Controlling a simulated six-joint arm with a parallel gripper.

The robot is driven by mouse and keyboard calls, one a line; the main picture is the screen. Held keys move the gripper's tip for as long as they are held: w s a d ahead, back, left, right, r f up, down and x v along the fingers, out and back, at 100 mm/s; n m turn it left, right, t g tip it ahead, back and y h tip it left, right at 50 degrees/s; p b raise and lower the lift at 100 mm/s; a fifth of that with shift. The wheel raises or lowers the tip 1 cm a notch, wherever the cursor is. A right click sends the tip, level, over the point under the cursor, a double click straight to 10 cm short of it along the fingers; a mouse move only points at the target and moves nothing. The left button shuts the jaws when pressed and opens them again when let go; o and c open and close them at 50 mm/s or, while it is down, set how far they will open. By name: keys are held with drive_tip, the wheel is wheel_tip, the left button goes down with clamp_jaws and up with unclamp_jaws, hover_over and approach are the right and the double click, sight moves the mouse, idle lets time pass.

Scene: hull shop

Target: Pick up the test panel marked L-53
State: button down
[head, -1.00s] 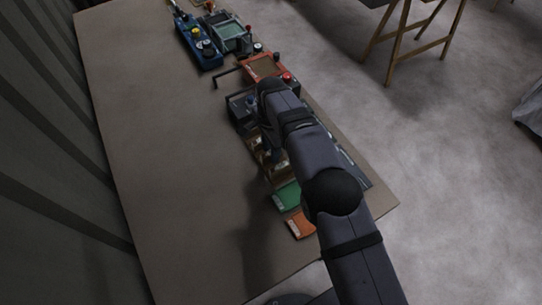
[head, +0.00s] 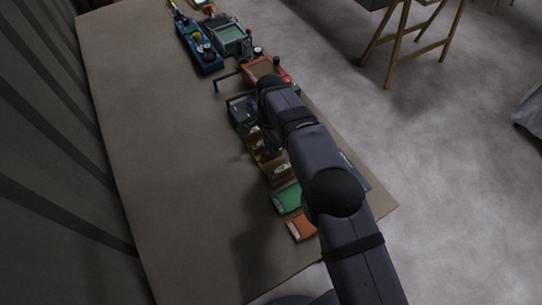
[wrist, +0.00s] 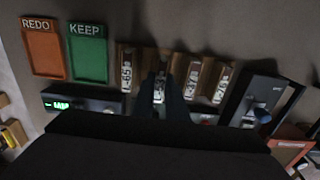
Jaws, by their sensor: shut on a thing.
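Several narrow test panels stand in a row in a brown wooden rack (wrist: 144,55) in the wrist view. My gripper (wrist: 160,92) is shut on the second panel from the left (wrist: 159,86). Its label is partly hidden by the fingers and too small to read surely. A panel at the left (wrist: 126,75) and two at the right, (wrist: 192,79) and (wrist: 221,84), carry labels that are hard to read. In the head view the rack (head: 277,171) shows beside my arm, which hides my fingertips.
An orange REDO tray (wrist: 43,50) and a green KEEP tray (wrist: 88,55) lie left of the rack. A box with a green display (wrist: 80,103) is near them. A dark device with a blue knob (wrist: 258,105) is at the right. The table's left side (head: 170,150) is clear.

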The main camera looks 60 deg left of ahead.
drive_tip(key=shift+r+p, duration=1.3)
drive_tip(key=shift+r, duration=1.1)
